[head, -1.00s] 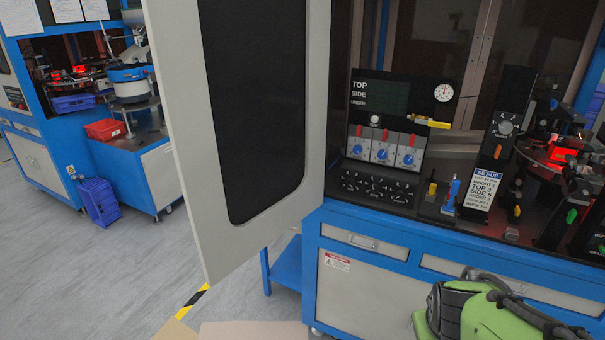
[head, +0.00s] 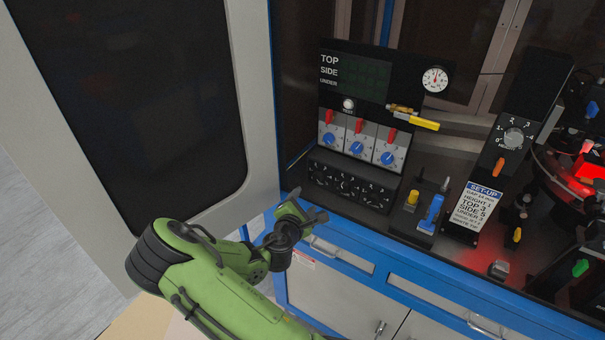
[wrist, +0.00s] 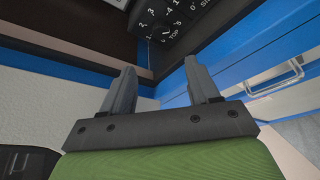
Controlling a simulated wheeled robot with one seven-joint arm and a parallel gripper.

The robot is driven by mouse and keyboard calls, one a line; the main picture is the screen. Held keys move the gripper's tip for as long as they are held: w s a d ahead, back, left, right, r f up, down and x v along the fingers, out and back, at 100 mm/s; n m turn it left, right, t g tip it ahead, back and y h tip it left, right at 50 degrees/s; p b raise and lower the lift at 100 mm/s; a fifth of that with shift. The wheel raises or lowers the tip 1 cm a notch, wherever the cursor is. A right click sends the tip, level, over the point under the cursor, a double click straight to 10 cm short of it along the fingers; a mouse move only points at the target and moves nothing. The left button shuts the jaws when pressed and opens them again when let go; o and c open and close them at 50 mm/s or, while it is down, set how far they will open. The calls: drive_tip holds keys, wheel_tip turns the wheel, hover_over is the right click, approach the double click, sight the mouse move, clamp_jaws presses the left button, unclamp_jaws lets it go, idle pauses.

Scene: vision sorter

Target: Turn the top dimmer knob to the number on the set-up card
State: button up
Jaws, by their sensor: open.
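The top dimmer knob (head: 320,174) is the leftmost of three black knobs on the sloped black dimmer panel (head: 352,204). In the wrist view its dial (wrist: 158,14), labelled TOP, is cut by the upper edge; its setting is unclear. The set-up card (head: 475,209) stands right of the panel with a TOP line; I cannot read its digit surely. My gripper (head: 308,207) is open and empty, in front of and below the panel's left end. In the wrist view its two fingers (wrist: 160,68) stand apart, short of the dial.
The open cabinet door (head: 250,110) stands to the left. Three blue knobs with red levers (head: 360,125) sit above the dimmers. A yellow-handled valve (head: 424,124) and a blue switch (head: 432,210) are to the right. The blue cabinet edge (head: 370,244) runs below.

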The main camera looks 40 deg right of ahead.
sight(317, 178)
drive_tip(key=p+x, duration=0.1)
drive_tip(key=x, duration=1.4)
drive_tip(key=shift+s, duration=0.1)
drive_tip(key=shift+r, duration=0.1)
drive_tip(key=shift+c, duration=0.2)
drive_tip(key=c, duration=1)
drive_tip(key=shift+p, duration=0.6)
